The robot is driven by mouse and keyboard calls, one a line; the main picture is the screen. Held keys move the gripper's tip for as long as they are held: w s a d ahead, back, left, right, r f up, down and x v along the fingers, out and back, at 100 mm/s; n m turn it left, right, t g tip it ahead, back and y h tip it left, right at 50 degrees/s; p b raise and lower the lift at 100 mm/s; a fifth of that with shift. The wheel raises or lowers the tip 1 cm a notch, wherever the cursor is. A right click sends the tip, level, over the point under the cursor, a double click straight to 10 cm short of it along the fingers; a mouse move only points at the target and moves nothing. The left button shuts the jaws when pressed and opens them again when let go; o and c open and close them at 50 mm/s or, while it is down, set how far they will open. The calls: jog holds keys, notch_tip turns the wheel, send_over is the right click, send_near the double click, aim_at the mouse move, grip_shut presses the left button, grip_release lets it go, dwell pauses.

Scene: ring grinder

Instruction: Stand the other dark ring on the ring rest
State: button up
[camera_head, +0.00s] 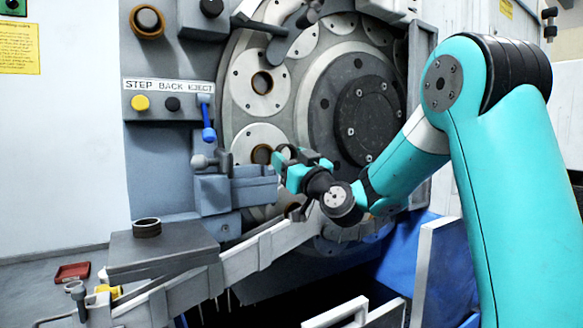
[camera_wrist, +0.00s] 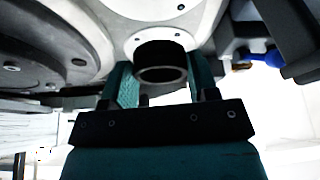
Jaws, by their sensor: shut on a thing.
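My gripper (camera_head: 290,160) is at the front of the grinder's big wheel, by its lower-left round plate (camera_head: 250,137). In the wrist view my gripper (camera_wrist: 160,85) is shut on a dark ring (camera_wrist: 161,64), which sits between its two teal fingers. The ring's far end is close to a pale screwed plate (camera_wrist: 150,36); I cannot tell whether it is still seated there. In the head view the held ring is mostly hidden by the fingers. Another dark ring (camera_head: 147,228) stands upright on the flat grey block (camera_head: 160,254) at lower left, which looks like the ring rest.
A blue-handled lever (camera_head: 208,125) hangs below the STEP BACK EJECT panel (camera_head: 168,90). A grey fixture block (camera_head: 240,188) juts out left of my gripper. A pale sloping chute (camera_head: 240,262) runs below.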

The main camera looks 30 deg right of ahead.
jog(key=p, duration=0.7)
send_over(271, 175)
jog(key=s, duration=0.2)
jog(key=shift+w+a+p, duration=0.15)
jog(key=shift+w+p, duration=0.5)
jog(key=shift+w, duration=0.15)
jog(key=shift+f+b, duration=0.8)
jog(key=shift+b, duration=0.65)
dwell(1.3)
jog(key=o, duration=0.6)
dwell(0.3)
jog(key=o, duration=0.8)
jog(key=shift+c, duration=0.2)
